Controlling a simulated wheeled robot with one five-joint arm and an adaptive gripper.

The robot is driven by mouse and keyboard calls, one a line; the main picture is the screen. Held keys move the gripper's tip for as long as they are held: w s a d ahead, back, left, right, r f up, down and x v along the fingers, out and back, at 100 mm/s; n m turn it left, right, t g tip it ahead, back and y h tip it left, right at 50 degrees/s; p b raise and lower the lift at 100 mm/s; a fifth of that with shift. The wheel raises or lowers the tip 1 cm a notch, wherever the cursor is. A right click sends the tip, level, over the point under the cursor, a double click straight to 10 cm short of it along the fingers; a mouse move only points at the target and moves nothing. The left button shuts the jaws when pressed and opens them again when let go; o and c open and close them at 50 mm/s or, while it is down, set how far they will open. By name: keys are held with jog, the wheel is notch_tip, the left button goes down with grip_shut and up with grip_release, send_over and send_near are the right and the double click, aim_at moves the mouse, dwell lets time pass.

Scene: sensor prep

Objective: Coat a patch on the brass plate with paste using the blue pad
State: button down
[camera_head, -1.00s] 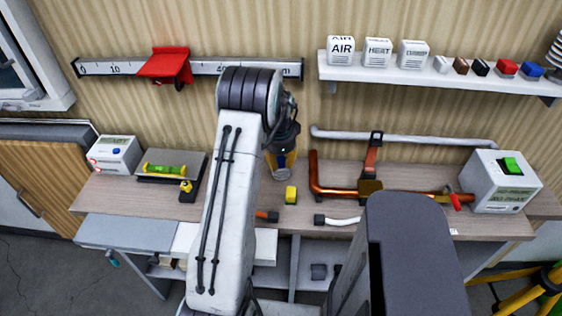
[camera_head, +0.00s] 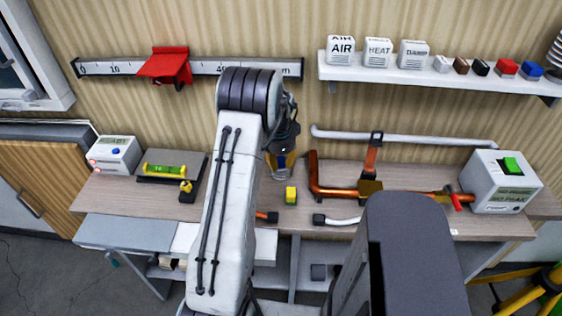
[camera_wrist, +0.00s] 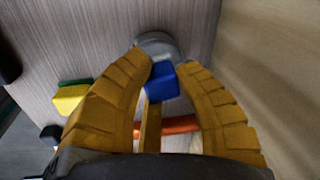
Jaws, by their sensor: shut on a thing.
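My gripper (camera_wrist: 172,70) has ribbed yellow fingers and is shut on the blue pad (camera_wrist: 162,82), which sits on a yellowish handle (camera_wrist: 151,125) between the fingers. A round grey dish (camera_wrist: 157,43) lies just beyond the pad in the wrist view. Whether the pad touches it, and whether it carries paste, I cannot tell. In the head view my gripper (camera_head: 281,165) points down over the back middle of the bench, partly hidden by my arm. A flat brass piece (camera_head: 370,187), seemingly the brass plate, is on the copper pipe (camera_head: 410,193) to the right.
A yellow block (camera_head: 291,195) stands close to my gripper; it also shows in the wrist view (camera_wrist: 70,100). An orange-handled tool (camera_head: 267,216) lies in front. A grey box with a green switch (camera_head: 510,166) stands at the right end. A shelf (camera_head: 430,78) hangs above the pipe.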

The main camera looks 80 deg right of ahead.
aim_at(281, 157)
jog(key=shift+r, duration=0.1)
jog(key=shift+r+p, duration=2.15)
jog(key=shift+r, duration=1.25)
